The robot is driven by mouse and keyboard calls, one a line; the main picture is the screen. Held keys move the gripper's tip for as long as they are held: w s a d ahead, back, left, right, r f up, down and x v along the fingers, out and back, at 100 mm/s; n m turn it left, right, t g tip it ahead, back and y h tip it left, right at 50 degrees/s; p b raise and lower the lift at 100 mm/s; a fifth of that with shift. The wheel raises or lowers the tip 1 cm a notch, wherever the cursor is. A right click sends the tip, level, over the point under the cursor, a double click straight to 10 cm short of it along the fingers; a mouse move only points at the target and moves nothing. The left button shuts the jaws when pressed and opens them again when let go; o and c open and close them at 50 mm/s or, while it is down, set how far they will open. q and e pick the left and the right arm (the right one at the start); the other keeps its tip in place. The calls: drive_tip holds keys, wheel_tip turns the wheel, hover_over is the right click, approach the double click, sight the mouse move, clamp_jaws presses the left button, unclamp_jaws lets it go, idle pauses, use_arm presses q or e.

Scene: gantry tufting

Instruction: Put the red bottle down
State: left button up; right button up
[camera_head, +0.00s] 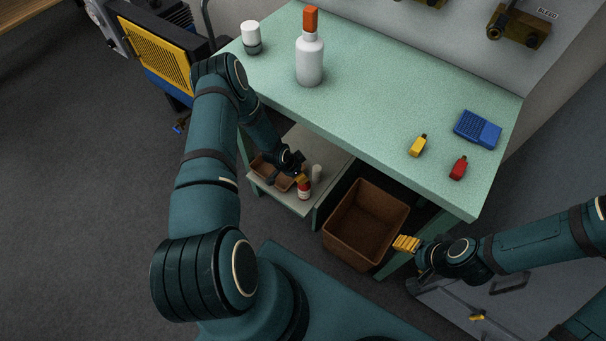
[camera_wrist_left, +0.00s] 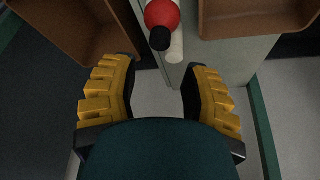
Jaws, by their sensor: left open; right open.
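The red bottle (camera_head: 304,189), with a pale label, stands on the lower shelf (camera_head: 331,154) under the green table. The left wrist view shows its round red top (camera_wrist_left: 162,14) and a black tip at the upper edge. My left gripper (camera_head: 301,178) is beside the bottle in the head view. In the left wrist view the yellow fingers (camera_wrist_left: 158,85) are spread and empty, with the bottle beyond their tips, apart from them. My right gripper (camera_head: 399,242) is open, near the brown bin's right side; I see nothing held in it.
A white cylinder (camera_head: 317,172) stands close to the red bottle. A brown tray (camera_head: 262,171) lies left of it on the shelf. A deep brown bin (camera_head: 341,238) is to the right. The green tabletop (camera_head: 370,110) above holds a large white bottle (camera_head: 310,62) and small items.

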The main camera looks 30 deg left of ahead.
use_arm(q)
drive_tip(key=s+d+r+n+g+h, duration=0.1)
drive_tip(key=s+d+r+n, duration=0.2)
drive_tip(key=s+d+r, duration=0.4)
drive_tip(key=s+d+r+n+g, duration=0.1)
drive_tip(key=s+d+r+n, duration=0.3)
drive_tip(key=s+d+r, duration=0.4)
drive_tip(key=d+r, duration=0.6)
drive_tip(key=d, duration=0.1)
drive_tip(key=shift+d+h, duration=0.3)
drive_tip(key=shift+h, duration=0.1)
